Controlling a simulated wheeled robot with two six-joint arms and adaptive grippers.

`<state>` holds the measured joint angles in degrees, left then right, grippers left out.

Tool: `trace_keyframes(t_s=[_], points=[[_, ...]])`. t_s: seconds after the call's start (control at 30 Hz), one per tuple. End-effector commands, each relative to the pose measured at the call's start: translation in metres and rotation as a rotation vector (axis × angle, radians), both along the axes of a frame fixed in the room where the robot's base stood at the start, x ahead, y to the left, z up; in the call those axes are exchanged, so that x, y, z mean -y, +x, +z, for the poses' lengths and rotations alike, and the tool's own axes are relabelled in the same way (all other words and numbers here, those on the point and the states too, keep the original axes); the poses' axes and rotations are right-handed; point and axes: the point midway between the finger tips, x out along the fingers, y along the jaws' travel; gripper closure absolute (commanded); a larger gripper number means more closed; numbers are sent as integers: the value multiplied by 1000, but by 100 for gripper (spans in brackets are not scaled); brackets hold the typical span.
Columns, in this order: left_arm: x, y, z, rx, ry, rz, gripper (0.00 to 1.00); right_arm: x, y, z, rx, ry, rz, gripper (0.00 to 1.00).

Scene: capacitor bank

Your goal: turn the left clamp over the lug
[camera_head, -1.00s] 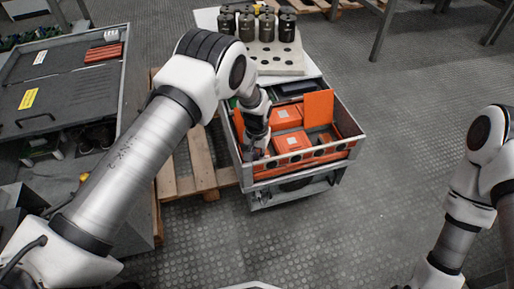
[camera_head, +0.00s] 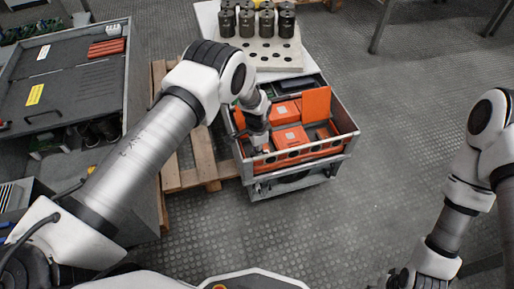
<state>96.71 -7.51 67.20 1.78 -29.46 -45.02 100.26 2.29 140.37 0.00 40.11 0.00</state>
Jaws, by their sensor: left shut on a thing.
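My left gripper (camera_head: 260,146) points down at the front left of the open metal case (camera_head: 349,140). It is shut on a small part there, which I take to be the left clamp; the fingers and the arm hide most of it. The lug cannot be made out at this size. Orange blocks (camera_head: 291,138) lie inside the case, and an orange plate (camera_head: 316,102) stands upright at its right. My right gripper (camera_head: 396,279) is at the bottom edge, away from the case, and whether it is open is unclear.
Dark cylinders (camera_head: 266,22) stand on a pale board with holes (camera_head: 262,55) behind the case. A wooden pallet (camera_head: 202,158) lies to its left. A grey cabinet (camera_head: 60,95) stands at the far left. The floor (camera_head: 410,100) to the right is clear.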

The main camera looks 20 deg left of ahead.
Motion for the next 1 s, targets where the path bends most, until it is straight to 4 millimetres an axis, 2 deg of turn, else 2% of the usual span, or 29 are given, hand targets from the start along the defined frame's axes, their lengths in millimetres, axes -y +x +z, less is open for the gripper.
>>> trace_keyframes(t_s=[0.3, 0.73, 0.77, 0.8, 1.0], points=[[0, 0, 0, -1, -1, -94, 100, 0, 0, 4, 0, 0, 0, 60], [0, 0, 0, 0, 0, -105, 100, 0, 0, 4, 0, 0, 0, 60], [0, 0, 0, 0, 0, -105, 79, 0, 0, 4, 0, 0, 0, 60], [0, 0, 0, 0, 0, -105, 76, 0, 0, 4, 0, 0, 0, 60], [0, 0, 0, 0, 0, -104, 76, 0, 0, 4, 0, 0, 0, 60]])
